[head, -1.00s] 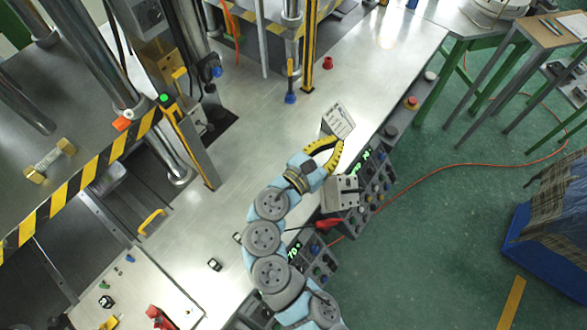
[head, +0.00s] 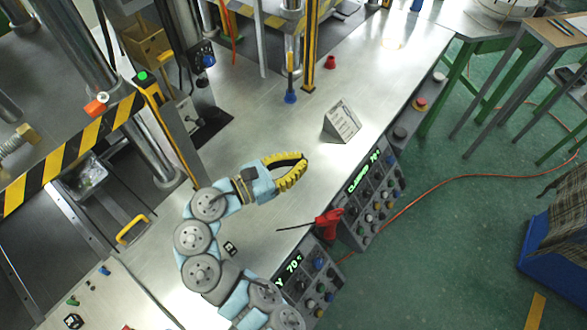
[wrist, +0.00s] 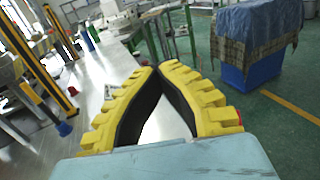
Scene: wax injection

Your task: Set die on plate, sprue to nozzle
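My gripper (head: 304,160) reaches over the bench toward the upper right. Its yellow, black-lined fingers curve together at the tips; they also show in the wrist view (wrist: 160,70), with no object between them. The gripper looks shut and empty. I cannot make out a die in either view now. The machine with a yellow-black striped guard (head: 70,150) stands at the left; which part is the plate or the nozzle is unclear.
A card stand (head: 342,122) and a red-handled tool (head: 328,222) lie near control panels (head: 370,190) along the bench edge. A red cup (head: 331,62) and a blue-tipped yellow tool (head: 290,85) are farther back. Bench surface (head: 250,130) is clear around the gripper.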

